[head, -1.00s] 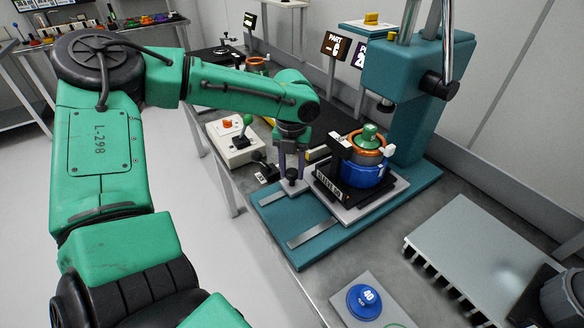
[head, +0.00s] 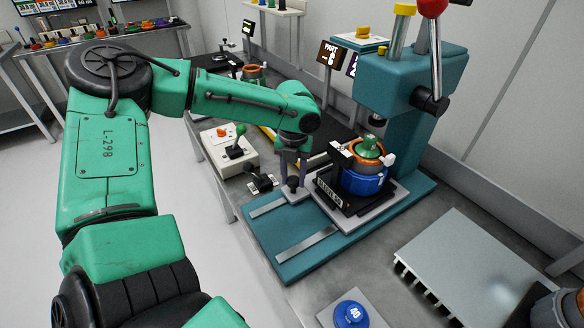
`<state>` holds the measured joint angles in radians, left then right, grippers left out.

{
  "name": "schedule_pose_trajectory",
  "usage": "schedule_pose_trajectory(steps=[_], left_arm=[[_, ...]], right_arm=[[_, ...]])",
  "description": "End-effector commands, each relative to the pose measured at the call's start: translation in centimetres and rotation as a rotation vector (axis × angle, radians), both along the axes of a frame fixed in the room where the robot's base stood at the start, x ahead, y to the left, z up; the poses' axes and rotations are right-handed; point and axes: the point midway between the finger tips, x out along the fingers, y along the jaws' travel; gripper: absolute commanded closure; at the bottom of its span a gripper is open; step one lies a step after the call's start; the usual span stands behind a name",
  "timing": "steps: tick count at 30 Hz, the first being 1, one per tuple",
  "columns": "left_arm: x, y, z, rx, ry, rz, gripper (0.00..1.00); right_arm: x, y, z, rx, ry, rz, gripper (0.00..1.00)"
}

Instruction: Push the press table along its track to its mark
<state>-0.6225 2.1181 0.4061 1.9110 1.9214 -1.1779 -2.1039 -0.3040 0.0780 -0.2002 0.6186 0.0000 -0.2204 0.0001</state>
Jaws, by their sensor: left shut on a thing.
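The press table is a grey plate (head: 400,190) on a teal base (head: 265,240) with two pale track strips. It carries a black fixture block and a blue stator housing (head: 362,184) with a copper ring and green top. The housing stands in front of the teal press column (head: 405,140); the press ram (head: 376,121) is close behind its top. My left gripper (head: 292,180) points down, shut on the dark knob at the table's left end. The fingertips partly hide the knob. I cannot make out the mark.
A grey finned block (head: 470,265) and a blue round piece marked 40 (head: 350,314) lie at the front. The track's front left part is bare.

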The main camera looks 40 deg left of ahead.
Motion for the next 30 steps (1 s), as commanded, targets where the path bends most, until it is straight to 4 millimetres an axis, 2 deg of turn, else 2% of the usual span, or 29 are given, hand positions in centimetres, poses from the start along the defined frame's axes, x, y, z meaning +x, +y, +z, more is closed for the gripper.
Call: schedule_pose_trajectory(steps=[1,5,9,10,12,23,26,30], left_arm=[[0.4,0.1,0.7,0.003,-0.016,-0.001,1.00],[0.6,0.0,0.5,0.002,-0.022,-0.002,1.00],[0.6,0.0,0.5,0.002,-0.022,-0.003,1.00],[0.6,0.0,0.5,0.002,-0.022,-0.003,0.51],[0.5,0.0,0.5,0.002,-0.019,-0.002,0.28],[0.3,0.0,0.7,0.002,-0.012,-0.001,0.28],[0.4,0.0,2.2,0.003,-0.016,-0.001,0.28],[0.4,-0.1,6.2,0.003,-0.018,-0.001,0.28]], right_arm=[[0.2,0.0,0.5,0.000,-0.004,0.000,0.45],[1.6,-0.2,0.5,-0.002,-0.025,0.001,0.45],[1.0,-0.2,0.4,-0.003,-0.016,0.001,0.45],[0.8,-0.2,0.4,-0.003,-0.012,0.001,0.45],[0.2,-0.1,0.3,-0.002,-0.002,0.000,0.45],[0.0,-0.1,0.3,-0.002,0.001,0.000,0.45],[0.1,-0.1,0.3,-0.002,-0.001,0.000,0.45],[0.3,-0.1,0.4,-0.001,-0.004,0.000,0.45]])
